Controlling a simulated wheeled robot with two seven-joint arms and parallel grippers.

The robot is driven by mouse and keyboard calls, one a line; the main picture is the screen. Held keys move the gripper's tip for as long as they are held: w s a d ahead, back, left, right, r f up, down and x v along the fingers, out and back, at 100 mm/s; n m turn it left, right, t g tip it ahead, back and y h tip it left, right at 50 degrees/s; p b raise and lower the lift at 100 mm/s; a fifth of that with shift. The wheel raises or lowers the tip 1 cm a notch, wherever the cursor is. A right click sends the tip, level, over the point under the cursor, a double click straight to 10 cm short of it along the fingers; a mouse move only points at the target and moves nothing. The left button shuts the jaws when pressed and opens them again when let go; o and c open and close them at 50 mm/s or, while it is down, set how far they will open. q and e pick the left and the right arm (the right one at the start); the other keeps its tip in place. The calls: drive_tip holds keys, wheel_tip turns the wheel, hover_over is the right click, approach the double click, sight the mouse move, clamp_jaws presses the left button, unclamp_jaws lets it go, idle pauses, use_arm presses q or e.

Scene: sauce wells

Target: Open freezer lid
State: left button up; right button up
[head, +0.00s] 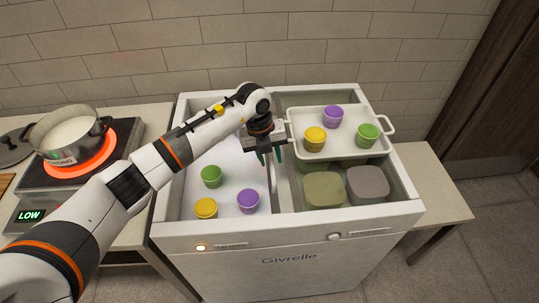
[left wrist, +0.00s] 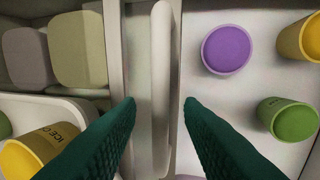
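The white chest freezer (head: 290,240) stands in the middle of the head view, with a left and a right well. A long pale upright bar (left wrist: 160,85), like a handle or lid edge, runs along the divider in the left wrist view. My left gripper (head: 271,156) points down over the divider. In the left wrist view its green fingers (left wrist: 159,102) are apart, one on each side of the bar, with gaps beside it. I cannot tell a separate lid clearly; both wells show their contents. My right gripper is not in view.
Green, yellow and purple cups (head: 248,201) stand in the left well. A white tray (head: 350,151) with three cups sits over the right well, above tubs (head: 325,190). A pot (head: 68,135) stands on a glowing hob at left. A bare counter (head: 425,175) is at right.

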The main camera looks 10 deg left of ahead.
use_arm(q)
wheel_tip(320, 180, up, 12)
drive_tip(key=a+b, duration=0.2)
drive_tip(key=shift+s+a, duration=0.15)
drive_tip(key=shift+s, duration=0.1)
drive_tip(key=shift+s+f, duration=0.1)
drive_tip(key=shift+f, duration=0.1)
idle(0.3)
